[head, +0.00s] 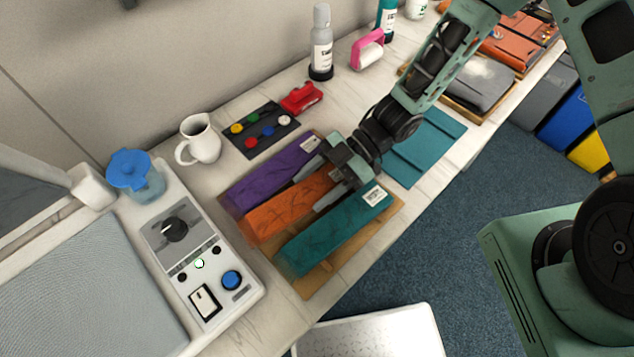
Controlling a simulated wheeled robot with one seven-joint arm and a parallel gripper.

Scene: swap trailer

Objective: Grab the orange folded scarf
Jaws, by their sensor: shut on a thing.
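The orange folded scarf (285,208) lies lengthwise between a purple folded scarf (270,172) and a teal folded scarf (335,230). All three are on a wooden tray (318,288) on the counter. My gripper (322,185) is over the upper right end of the orange scarf, with one finger on each side of it. It is shut on the orange scarf, and the hand hides that end. The scarf appears level with its neighbours; I cannot tell whether it is off the tray.
A flat teal cloth (425,147) lies right of my gripper. A white jug (199,139), a dark board with coloured discs (261,130) and a red clip (301,98) stand behind. A control panel (197,245) is at left; a white bin (370,335) is below the counter edge.

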